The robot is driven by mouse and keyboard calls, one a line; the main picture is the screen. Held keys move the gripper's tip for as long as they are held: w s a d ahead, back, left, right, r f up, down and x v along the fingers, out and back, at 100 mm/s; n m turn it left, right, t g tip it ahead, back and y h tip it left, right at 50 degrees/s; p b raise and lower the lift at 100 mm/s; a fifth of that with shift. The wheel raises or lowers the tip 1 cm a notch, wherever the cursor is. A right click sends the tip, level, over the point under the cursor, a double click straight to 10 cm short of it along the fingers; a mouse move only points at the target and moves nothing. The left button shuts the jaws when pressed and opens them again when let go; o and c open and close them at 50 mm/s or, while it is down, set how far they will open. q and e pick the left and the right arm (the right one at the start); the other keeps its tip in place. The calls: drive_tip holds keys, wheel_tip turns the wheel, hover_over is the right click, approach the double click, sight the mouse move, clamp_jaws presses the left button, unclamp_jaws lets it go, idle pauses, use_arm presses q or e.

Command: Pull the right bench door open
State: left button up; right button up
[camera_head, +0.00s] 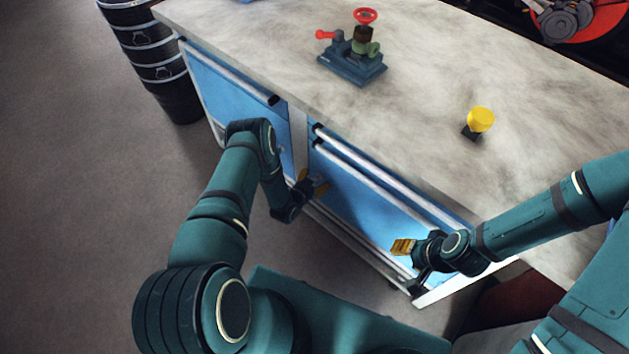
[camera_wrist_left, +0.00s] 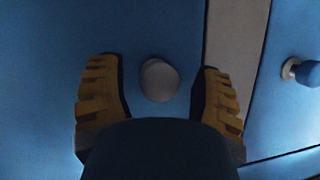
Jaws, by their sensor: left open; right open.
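The workbench's right blue door (camera_head: 350,197) looks shut, below pale horizontal bars. My left gripper (camera_head: 312,183) is in front of that door near its left edge, with yellow fingers apart. In the left wrist view, a round grey knob (camera_wrist_left: 159,80) on a blue panel (camera_wrist_left: 50,60) shows between the open fingers of my left gripper (camera_wrist_left: 160,95). Whether the fingers touch the knob cannot be told. My right gripper (camera_head: 404,247) is in front of the same door's right part, its yellow fingers empty; their gap is hard to see.
The left blue door (camera_head: 225,95) is partly hidden by my left arm. A pale post (camera_wrist_left: 235,60) and a second knob (camera_wrist_left: 298,70) show in the wrist view. On the worktop (camera_head: 425,75) stand a blue device (camera_head: 352,67) and a yellow button (camera_head: 480,119). Black buckets (camera_head: 155,60) stand left.

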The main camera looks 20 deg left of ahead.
use_arm(q)
clamp_jaws()
